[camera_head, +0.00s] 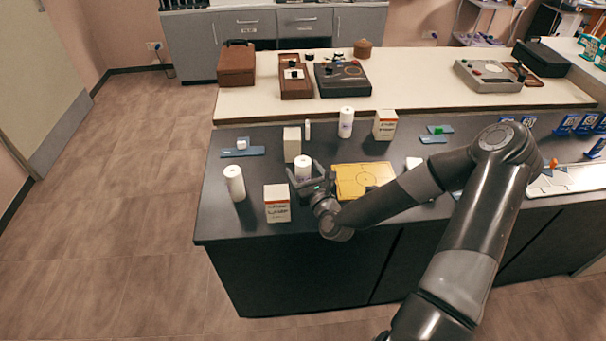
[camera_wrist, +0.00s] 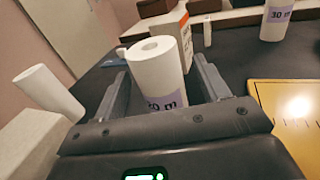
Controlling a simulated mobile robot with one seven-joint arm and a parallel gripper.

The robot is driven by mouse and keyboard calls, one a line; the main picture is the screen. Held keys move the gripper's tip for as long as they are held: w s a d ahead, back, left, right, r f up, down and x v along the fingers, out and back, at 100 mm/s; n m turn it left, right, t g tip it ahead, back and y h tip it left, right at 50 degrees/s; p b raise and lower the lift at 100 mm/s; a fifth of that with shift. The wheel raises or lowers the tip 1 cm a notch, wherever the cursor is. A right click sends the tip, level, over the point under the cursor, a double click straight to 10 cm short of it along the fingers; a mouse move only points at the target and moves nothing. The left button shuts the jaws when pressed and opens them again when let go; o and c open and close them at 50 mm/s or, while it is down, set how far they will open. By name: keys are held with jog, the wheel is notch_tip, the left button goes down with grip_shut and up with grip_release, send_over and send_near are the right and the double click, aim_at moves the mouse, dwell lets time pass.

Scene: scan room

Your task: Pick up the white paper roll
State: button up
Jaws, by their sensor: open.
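A white paper roll (camera_head: 303,167) stands upright on the dark counter, directly at my gripper (camera_head: 306,181). In the wrist view this roll (camera_wrist: 157,72) rises between the two fingers of my gripper (camera_wrist: 160,85), with a purple label partly hidden low on it. The fingers are open, one on each side, and I see no clear grip. A second white roll (camera_head: 234,183) stands to the left and also shows in the wrist view (camera_wrist: 48,90). A third white roll (camera_head: 346,121) stands farther back; its label reads 30 m in the wrist view (camera_wrist: 277,18).
A white box (camera_head: 277,204) stands close in front of my gripper, another box (camera_head: 292,144) just behind the near roll, and a third box (camera_head: 385,125) farther back. A yellow panel (camera_head: 361,180) lies to the right. The counter's left front corner is bare.

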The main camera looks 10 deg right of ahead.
jog(key=shift+x, duration=1.4)
jog(key=shift+c, duration=0.3)
jog(key=c, duration=1.1)
